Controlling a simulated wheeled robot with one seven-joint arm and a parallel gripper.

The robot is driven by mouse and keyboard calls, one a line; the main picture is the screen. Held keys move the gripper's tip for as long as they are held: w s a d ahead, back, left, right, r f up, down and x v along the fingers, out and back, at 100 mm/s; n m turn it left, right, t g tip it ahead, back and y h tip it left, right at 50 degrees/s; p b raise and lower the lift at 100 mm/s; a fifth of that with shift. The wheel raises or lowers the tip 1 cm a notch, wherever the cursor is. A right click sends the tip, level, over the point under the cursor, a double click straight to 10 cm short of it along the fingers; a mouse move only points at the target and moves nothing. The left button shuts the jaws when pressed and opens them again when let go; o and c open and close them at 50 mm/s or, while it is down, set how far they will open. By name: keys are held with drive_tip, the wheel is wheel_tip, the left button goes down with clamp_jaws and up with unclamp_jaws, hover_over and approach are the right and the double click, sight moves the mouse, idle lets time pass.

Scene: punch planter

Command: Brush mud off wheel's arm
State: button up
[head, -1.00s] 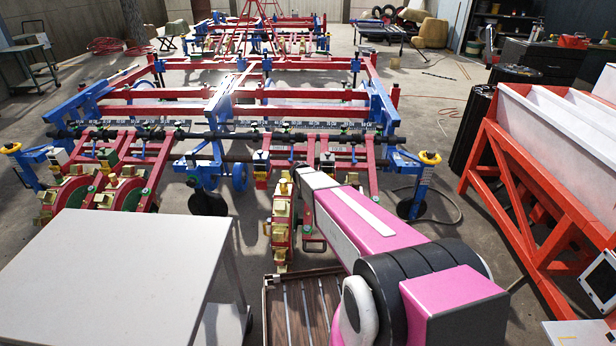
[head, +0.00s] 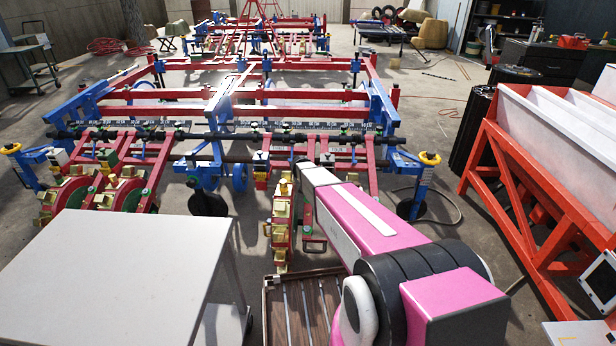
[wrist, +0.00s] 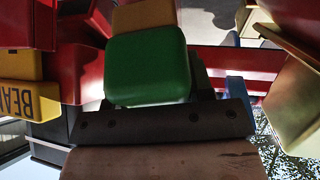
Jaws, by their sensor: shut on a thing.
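The planter (head: 215,105) is a large blue and red frame in the head view. One of its row units (head: 282,225), with several yellow blocks, stands just left of my arm's far end. In the wrist view a green block (wrist: 148,68) and red parts (wrist: 82,72) are close ahead. I cannot tell which part is the wheel's arm, and no mud stands out. My gripper (wrist: 165,122) shows as a dark bolted bar, shut on a wooden piece (wrist: 165,162), which looks like the brush. Its bristles are hidden. My arm hides the gripper in the head view.
A pale table (head: 115,275) stands at the front left. A slatted brown crate (head: 300,305) is below my arm. An orange frame with a white trough (head: 560,130) blocks the right side. A yellow block marked with letters (wrist: 22,98) is at the wrist view's left.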

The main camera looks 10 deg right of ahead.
drive_tip(key=shift+w+d+r, duration=0.1)
drive_tip(key=shift+w+r, duration=0.15)
drive_tip(key=shift+w, duration=0.2)
drive_tip(key=shift+w+d+r, duration=0.1)
drive_tip(key=shift+w+r, duration=0.1)
drive_tip(key=shift+w, duration=0.25)
drive_tip(key=shift+s+a+f, duration=0.15)
drive_tip(key=shift+s+f, duration=0.2)
drive_tip(key=shift+s, duration=0.35)
drive_tip(key=shift+s+a+f, duration=0.1)
drive_tip(key=shift+s+f, duration=0.25)
drive_tip(key=shift+s, duration=0.35)
drive_tip(key=shift+s+a+f, duration=0.15)
drive_tip(key=shift+s+f, duration=0.05)
drive_tip(key=shift+s, duration=0.45)
drive_tip(key=shift+s+a+f, duration=0.15)
drive_tip(key=shift+s+f, duration=0.05)
drive_tip(key=shift+s, duration=0.45)
drive_tip(key=shift+w+d+r, duration=0.15)
drive_tip(key=shift+w+r, duration=0.1)
drive_tip(key=shift+w, duration=0.6)
drive_tip(key=shift+w+d+r, duration=0.15)
drive_tip(key=shift+w+r, duration=0.05)
drive_tip(key=shift+w, duration=0.6)
drive_tip(key=shift+w+d+r, duration=0.15)
drive_tip(key=shift+w+r, duration=0.1)
drive_tip(key=shift+w, duration=0.35)
drive_tip(key=shift+w+d+r, duration=0.1)
drive_tip(key=shift+w+r, duration=0.15)
drive_tip(key=shift+w, duration=0.3)
